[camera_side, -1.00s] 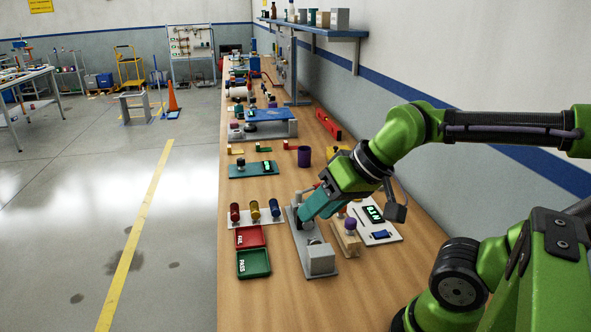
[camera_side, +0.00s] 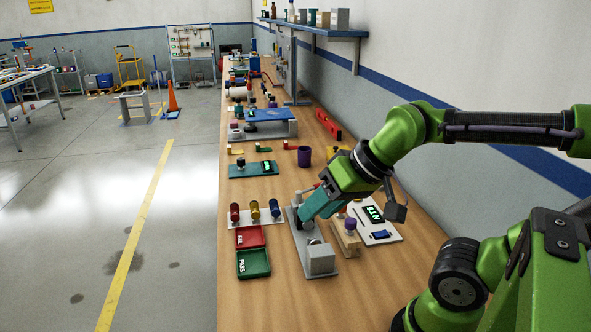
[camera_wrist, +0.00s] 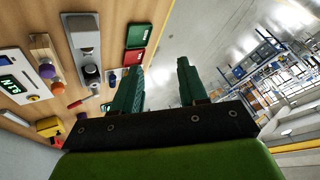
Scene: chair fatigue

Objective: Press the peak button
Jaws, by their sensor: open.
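My gripper (camera_side: 312,210) is open and empty, with its teal fingers pointing down and left over the grey fixture (camera_side: 320,258) in the side view. In the wrist view my gripper (camera_wrist: 158,68) shows two spread green fingers with nothing between them. A white panel (camera_side: 395,235) lies to the right of the fingers, with a lit green display (camera_side: 373,215) and a blue part (camera_side: 381,236) near its front edge. The panel's display also shows at the left edge of the wrist view (camera_wrist: 8,87). I cannot read any "peak" label on a button.
A wooden block (camera_side: 346,242) with a purple knob (camera_side: 350,225) stands between fixture and panel. Red (camera_side: 249,237) and green (camera_side: 253,263) trays lie left of the fixture, below a rack of coloured cylinders (camera_side: 254,211). A purple cup (camera_side: 304,156) stands farther back.

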